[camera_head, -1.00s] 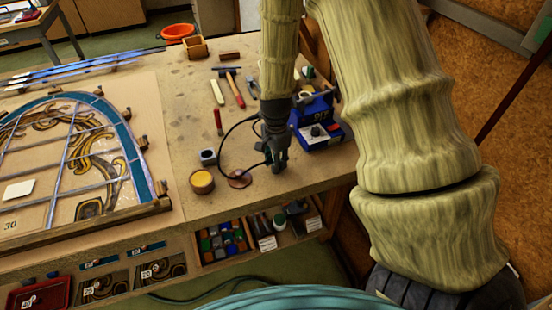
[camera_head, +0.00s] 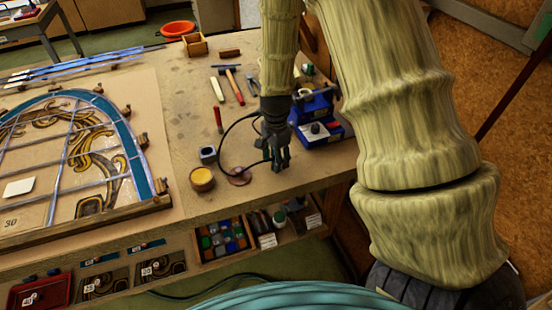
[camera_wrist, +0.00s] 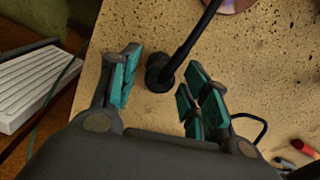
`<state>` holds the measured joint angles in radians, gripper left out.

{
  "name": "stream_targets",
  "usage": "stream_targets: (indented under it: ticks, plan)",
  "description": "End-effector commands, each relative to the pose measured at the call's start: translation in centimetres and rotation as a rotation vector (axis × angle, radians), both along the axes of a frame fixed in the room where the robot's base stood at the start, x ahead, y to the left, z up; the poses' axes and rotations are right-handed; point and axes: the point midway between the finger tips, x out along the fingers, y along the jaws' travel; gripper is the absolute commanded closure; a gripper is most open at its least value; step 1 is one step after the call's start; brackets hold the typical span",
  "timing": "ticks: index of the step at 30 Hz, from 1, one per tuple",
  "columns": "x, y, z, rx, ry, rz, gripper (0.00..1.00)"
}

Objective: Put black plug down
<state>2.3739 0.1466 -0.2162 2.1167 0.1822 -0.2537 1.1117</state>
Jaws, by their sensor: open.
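The black plug (camera_wrist: 158,78) shows in the wrist view as a dark round end with a thick black stem running up and to the right. It is at the bare wooden bench top (camera_wrist: 255,65), between the two teal-padded fingers of my gripper (camera_wrist: 162,92). The fingers are spread, with a gap on the left side of the plug; contact on the right side is hard to tell. In the head view my gripper (camera_head: 279,163) points down near the bench's front edge, and the plug is not clearly made out there.
A blue device (camera_head: 318,128) stands close to the right of my gripper. A yellow-topped jar (camera_head: 202,179), a copper-coloured disc (camera_head: 238,176) and a black cable loop (camera_head: 222,146) are to the left. The leaded panel (camera_head: 75,150) lies farther left. Open trays sit below the bench edge.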

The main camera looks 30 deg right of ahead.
Motion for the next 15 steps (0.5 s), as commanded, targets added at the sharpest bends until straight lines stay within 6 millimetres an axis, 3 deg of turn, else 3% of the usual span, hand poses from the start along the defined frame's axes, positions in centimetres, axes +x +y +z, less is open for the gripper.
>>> stream_targets:
  ticks: [15]
  plan:
    - [0.2,0.0,5.5,-0.001,-0.004,0.001,0.53]
